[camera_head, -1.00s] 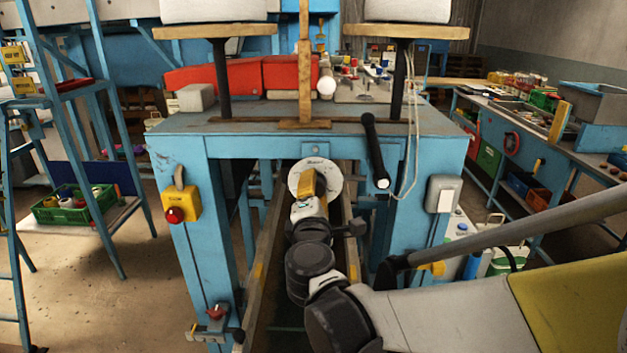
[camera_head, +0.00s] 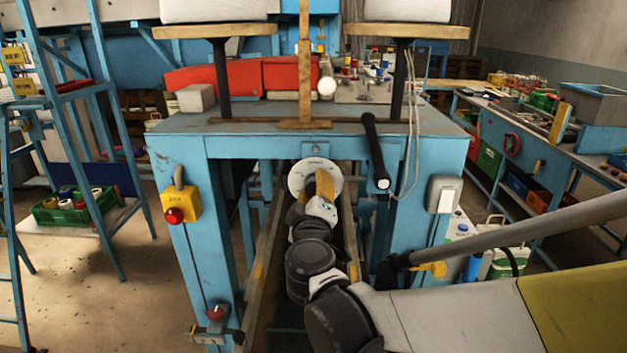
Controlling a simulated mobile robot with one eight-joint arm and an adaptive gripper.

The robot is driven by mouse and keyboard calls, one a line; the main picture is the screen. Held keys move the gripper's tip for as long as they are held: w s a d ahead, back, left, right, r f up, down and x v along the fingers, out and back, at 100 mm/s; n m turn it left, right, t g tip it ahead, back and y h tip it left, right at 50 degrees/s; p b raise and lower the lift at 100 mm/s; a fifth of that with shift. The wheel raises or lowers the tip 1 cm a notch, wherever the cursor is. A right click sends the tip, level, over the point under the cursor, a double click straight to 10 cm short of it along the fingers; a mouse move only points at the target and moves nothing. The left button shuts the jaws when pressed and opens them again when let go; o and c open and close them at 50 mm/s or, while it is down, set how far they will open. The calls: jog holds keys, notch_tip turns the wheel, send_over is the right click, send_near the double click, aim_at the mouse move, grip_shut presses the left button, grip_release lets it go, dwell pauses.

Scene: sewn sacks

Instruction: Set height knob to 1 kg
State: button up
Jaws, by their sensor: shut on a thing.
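The height knob is a yellow bar handle (camera_head: 324,184) in front of a round white dial (camera_head: 299,178) on the front of the blue machine frame. My gripper (camera_head: 322,198) is at the handle and shut on it, with my wrist and arm coming up from the lower right. The handle leans with its top to the left. The fingertips are mostly hidden behind my wrist. The dial's markings are too small to read.
The blue machine table (camera_head: 250,117) stands above the dial. A black lever (camera_head: 376,150) hangs just right of it. Wooden rails (camera_head: 266,250) flank my arm below. A yellow box with a red button (camera_head: 180,205) is on the left leg.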

jog(key=m, duration=0.7)
jog(key=shift+r, duration=0.15)
dwell(0.4)
jog(key=o, duration=1.2)
jog(key=s, duration=1.2)
jog(key=shift+a, duration=0.15)
